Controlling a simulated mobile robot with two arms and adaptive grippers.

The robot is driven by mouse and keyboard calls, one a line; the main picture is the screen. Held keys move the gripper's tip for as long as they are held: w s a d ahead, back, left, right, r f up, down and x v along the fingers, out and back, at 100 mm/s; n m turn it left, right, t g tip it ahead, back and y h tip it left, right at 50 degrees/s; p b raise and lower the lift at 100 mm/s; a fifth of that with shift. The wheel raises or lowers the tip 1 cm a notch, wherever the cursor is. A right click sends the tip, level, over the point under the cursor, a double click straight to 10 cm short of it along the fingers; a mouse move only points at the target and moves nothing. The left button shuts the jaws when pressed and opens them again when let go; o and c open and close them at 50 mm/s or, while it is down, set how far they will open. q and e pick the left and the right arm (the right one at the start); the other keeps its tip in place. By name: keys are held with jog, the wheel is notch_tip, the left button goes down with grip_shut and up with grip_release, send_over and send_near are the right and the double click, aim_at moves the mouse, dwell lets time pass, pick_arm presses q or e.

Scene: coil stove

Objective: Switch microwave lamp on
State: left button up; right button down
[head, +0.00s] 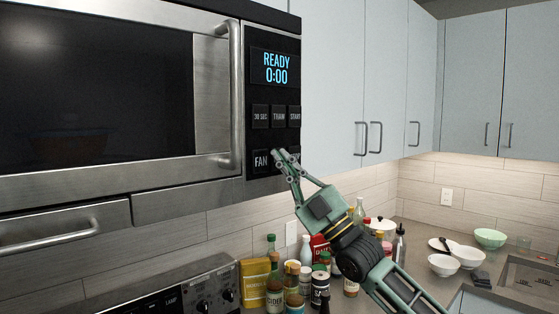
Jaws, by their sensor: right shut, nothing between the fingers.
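The microwave (215,105) fills the upper left of the head view, with its door closed. Its control panel shows a display (275,69) reading READY 0:00, a row of buttons under it, and a FAN button (261,161) lower down. My right gripper (284,157) is shut and empty. Its fingertips are at the panel's lower right, just right of the FAN button, and cover the button there. I cannot tell whether they touch the panel. My left gripper is not in view.
A stove control panel (185,295) is below the microwave. Several bottles and jars (292,280) crowd the counter under my right arm. Bowls (468,256) stand farther right by a sink (530,278). Closed cabinets (335,90) hang right of the microwave.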

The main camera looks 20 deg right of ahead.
jog(key=shift+w+a, duration=0.1)
jog(key=shift+w, duration=0.15)
jog(key=shift+s, duration=0.2)
dwell(0.3)
jog(key=shift+s+d+b, duration=0.25)
jog(key=shift+s+b, duration=0.05)
jog(key=shift+s, duration=0.2)
jog(key=shift+s+d+b, duration=0.35)
jog(key=shift+s+b, duration=0.2)
jog(key=shift+s, duration=0.4)
jog(key=shift+s+d+b, duration=0.3)
jog(key=shift+s+b, duration=0.3)
jog(key=shift+s, duration=0.3)
jog(key=shift+s+d+b, duration=0.35)
jog(key=shift+s+b, duration=0.2)
jog(key=shift+s, duration=0.4)
